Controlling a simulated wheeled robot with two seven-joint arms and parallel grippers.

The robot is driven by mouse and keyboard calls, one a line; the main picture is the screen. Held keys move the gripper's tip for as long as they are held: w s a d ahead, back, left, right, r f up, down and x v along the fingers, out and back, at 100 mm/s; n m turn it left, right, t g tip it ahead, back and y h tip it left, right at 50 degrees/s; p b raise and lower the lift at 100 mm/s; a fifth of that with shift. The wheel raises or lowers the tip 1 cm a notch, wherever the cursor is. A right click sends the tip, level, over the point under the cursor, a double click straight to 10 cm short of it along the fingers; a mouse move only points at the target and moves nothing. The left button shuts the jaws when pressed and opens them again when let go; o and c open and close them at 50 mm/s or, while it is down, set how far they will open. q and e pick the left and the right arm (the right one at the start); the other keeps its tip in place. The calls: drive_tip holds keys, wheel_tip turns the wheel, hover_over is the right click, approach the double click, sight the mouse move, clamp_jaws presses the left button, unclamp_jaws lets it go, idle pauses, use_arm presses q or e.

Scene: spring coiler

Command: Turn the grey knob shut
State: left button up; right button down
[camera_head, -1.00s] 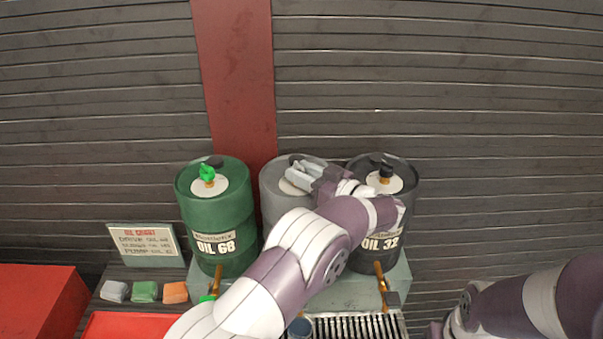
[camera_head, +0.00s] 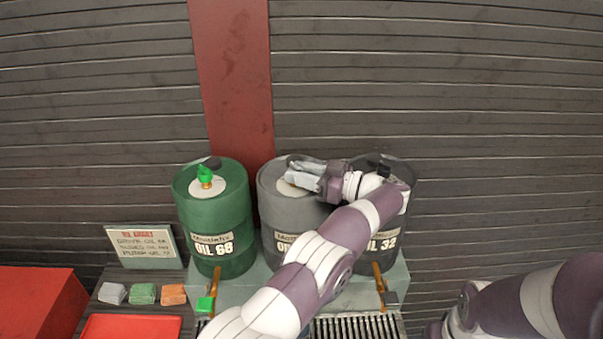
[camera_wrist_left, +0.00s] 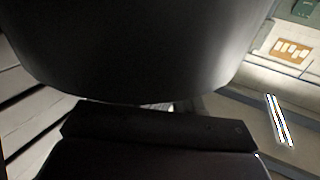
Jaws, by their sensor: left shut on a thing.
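The grey drum (camera_head: 270,210) stands in the middle of a row of three. On its top is a pale round plate (camera_head: 287,188), partly covered by my left gripper (camera_head: 296,175). My left gripper reaches in from the right side over that plate, with its fingers pointing left, and is shut at the place of the grey knob. The knob itself is hidden by the fingers. In the left wrist view, a large dark rounded shape fills the top and a dark part of my gripper (camera_wrist_left: 160,130) lies below it. My right gripper is out of view.
A green drum (camera_head: 212,225) with a green knob (camera_head: 204,174) stands left. A dark drum (camera_head: 372,262) stands right, partly behind my left arm. A sign (camera_head: 145,246), coloured blocks (camera_head: 143,293) and a red tray (camera_head: 130,327) are lower left.

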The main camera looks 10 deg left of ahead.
use_arm(q)
drive_tip(key=o, duration=1)
drive_tip(key=shift+r, duration=0.15)
drive_tip(key=shift+o, duration=0.2)
